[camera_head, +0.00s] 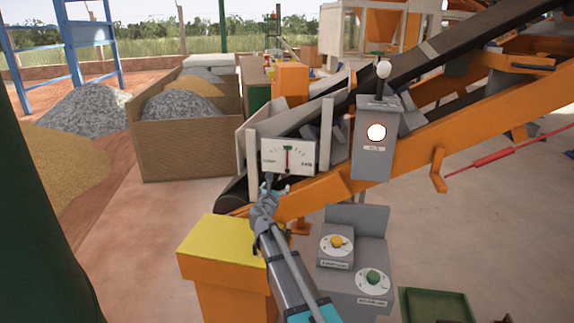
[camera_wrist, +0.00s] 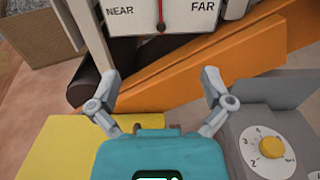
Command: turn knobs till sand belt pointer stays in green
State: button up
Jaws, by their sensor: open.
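The gauge (camera_head: 288,156) is a white plate on the belt frame, marked NEAR and FAR in the wrist view (camera_wrist: 180,17). A grey stepped box holds a yellow knob (camera_head: 337,241) on a numbered dial and a green knob (camera_head: 373,277) on another dial. The yellow knob also shows in the wrist view (camera_wrist: 272,147). My gripper (camera_head: 275,187) is open and empty, in front of the gauge's lower edge, left of and above the knobs.
A yellow-topped orange box (camera_head: 222,235) stands left of the knobs. A grey box (camera_head: 376,135) with a lit round lamp and a white-balled lever stands at the right. The orange conveyor frame (camera_head: 425,131) crosses behind. A green tray (camera_head: 436,304) lies at lower right.

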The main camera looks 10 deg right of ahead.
jog(key=x, duration=0.9)
dwell(1.0)
jog(key=v, duration=1)
jog(key=shift+d, duration=0.1)
dwell(0.3)
